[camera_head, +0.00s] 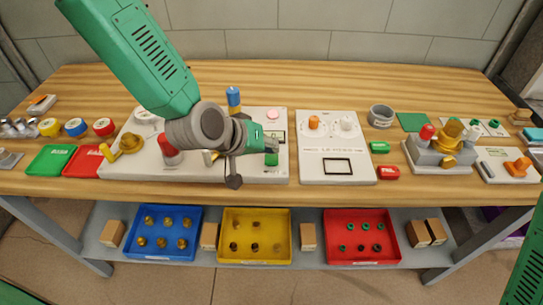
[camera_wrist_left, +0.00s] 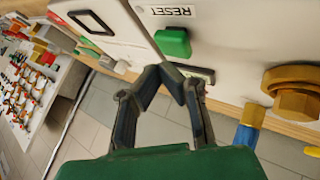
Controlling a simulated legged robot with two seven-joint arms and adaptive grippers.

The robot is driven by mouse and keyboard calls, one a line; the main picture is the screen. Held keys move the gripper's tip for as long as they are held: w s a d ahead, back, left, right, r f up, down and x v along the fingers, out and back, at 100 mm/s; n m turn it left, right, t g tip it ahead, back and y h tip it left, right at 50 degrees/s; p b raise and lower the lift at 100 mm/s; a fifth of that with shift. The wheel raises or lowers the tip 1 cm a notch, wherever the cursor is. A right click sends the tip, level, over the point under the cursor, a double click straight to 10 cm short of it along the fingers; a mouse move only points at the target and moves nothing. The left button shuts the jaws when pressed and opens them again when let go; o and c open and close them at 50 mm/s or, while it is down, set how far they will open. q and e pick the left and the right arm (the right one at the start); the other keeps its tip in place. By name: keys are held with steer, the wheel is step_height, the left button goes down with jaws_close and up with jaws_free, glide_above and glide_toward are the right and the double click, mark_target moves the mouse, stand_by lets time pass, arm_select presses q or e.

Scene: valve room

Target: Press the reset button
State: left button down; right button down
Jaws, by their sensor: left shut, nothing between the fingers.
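The reset button is a green block (camera_wrist_left: 173,42) beside a RESET label (camera_wrist_left: 172,11) on a white panel in the left wrist view. In the head view, the green button (camera_head: 271,158) is near the front right corner of the white panel (camera_head: 215,170). My right gripper is not in view.
The same panel carries a red knob (camera_head: 168,147), a yellow valve (camera_head: 130,143) and a blue-capped fitting (camera_head: 233,97). A second white panel (camera_head: 350,172) stands close on the right. Coloured trays, including a yellow one (camera_head: 227,257), sit on the lower shelf.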

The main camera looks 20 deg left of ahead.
mark_target(271, 159)
arm_select(q)
steer(key=shift+f, duration=0.15)
steer(key=shift+d+f, duration=0.2)
steer(key=shift+d, duration=0.05)
steer(key=shift+a+f+b, duration=0.1)
steer(key=shift+f+b, duration=0.35)
steer(key=shift+f, duration=0.05)
stand_by(0.6)
steer(key=shift+s, duration=0.1)
steer(key=shift+a+r+p, duration=0.1)
steer(key=shift+r+p, duration=0.75)
steer(key=shift+r, duration=0.05)
step_height(271, 159, up, 5)
steer(key=p, duration=0.4)
steer(key=shift+r, duration=0.1)
